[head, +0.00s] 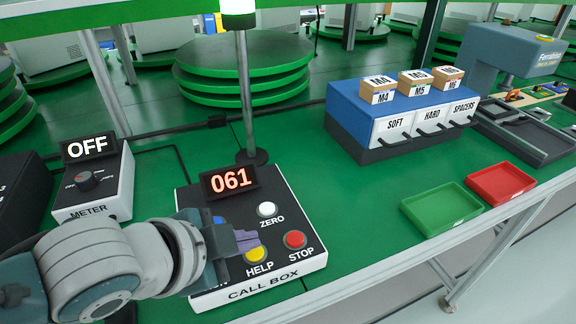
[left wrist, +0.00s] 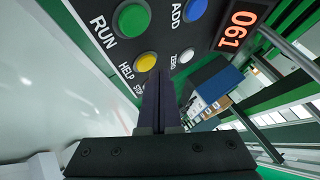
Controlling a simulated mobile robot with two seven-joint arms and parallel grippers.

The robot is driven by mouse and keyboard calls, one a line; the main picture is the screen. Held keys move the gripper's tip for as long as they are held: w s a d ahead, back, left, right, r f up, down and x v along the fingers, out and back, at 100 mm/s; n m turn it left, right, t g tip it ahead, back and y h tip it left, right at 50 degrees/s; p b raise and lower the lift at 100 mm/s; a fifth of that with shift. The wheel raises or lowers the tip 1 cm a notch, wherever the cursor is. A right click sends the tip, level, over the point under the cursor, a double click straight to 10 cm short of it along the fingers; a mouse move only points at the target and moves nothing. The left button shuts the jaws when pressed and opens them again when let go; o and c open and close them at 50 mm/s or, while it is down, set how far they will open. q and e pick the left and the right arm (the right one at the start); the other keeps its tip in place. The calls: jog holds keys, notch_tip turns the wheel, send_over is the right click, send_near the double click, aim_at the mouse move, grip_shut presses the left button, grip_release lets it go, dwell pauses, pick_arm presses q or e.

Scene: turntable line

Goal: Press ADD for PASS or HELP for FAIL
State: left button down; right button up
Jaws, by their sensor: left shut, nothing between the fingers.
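The call box (head: 310,262) has a display (head: 230,181) reading 061. In the head view I see its white ZERO button (head: 267,209), yellow HELP button (head: 257,254) and red STOP button (head: 295,240). My left gripper (head: 256,240) is shut and empty, its tips over the panel just above HELP in the picture; I cannot tell whether they touch. The left wrist view also shows the blue ADD button (left wrist: 195,10) and green RUN button (left wrist: 133,20). My right gripper is not visible.
A meter (head: 118,188) reading OFF stands left of the call box. A blue bin unit (head: 345,108), a green tray (head: 425,208) and a red tray (head: 500,182) are to the right. Green bench between box and trays is clear.

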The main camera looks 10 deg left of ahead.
aim_at(247, 257)
pick_arm(q)
jog(key=shift+f, duration=0.55)
dwell(0.5)
dwell(0.4)
jog(key=shift+r+p, duration=0.7)
jog(key=shift+r, duration=0.1)
notch_tip(247, 257, up, 5)
jog(key=p, duration=0.5)
jog(key=shift+p, duration=0.3)
